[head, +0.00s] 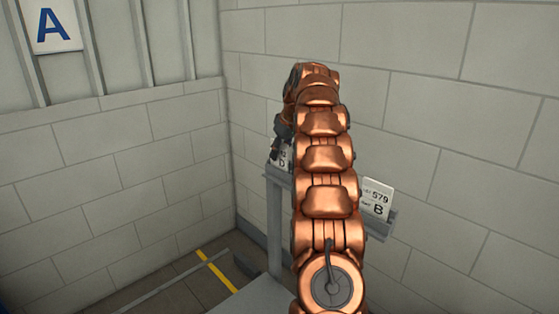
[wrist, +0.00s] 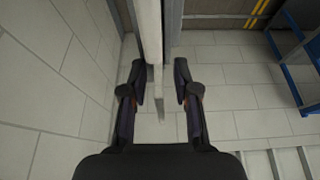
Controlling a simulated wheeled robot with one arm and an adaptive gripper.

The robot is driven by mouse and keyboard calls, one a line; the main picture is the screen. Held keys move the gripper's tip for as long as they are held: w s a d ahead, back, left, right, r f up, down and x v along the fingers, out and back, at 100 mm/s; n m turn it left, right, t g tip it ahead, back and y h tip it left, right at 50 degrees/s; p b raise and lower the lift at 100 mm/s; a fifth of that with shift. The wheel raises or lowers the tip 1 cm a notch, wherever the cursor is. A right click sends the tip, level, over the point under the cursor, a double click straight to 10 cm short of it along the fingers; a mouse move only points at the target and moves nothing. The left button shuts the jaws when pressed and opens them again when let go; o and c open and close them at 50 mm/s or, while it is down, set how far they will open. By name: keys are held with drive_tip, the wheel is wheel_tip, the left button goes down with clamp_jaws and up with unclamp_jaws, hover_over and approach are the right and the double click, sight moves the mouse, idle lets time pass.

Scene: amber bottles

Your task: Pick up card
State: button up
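Two white printed cards show in the head view. One card (head: 377,198), marked "579" and "B", stands tilted on a narrow grey ledge right of my copper arm. The other card (head: 284,160), showing a "D", is at the ledge's left end, partly hidden by my gripper and arm. My gripper (head: 277,148) is at this left card. In the wrist view my gripper (wrist: 160,80) is open, with dark fingers on either side of a thin pale strip (wrist: 158,95). The strip looks like a card seen edge-on, with gaps to both fingers; which card it is cannot be read.
The grey ledge (head: 376,229) stands against a pale block wall (head: 440,130). A corner with a second block wall (head: 120,170) is at left. A sign "A" (head: 53,24) hangs upper left. In the wrist view a blue frame (wrist: 292,70) stands at right.

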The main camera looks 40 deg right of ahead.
clamp_jaws()
drive_tip(key=shift+r, duration=0.15)
drive_tip(key=shift+r, duration=1.55)
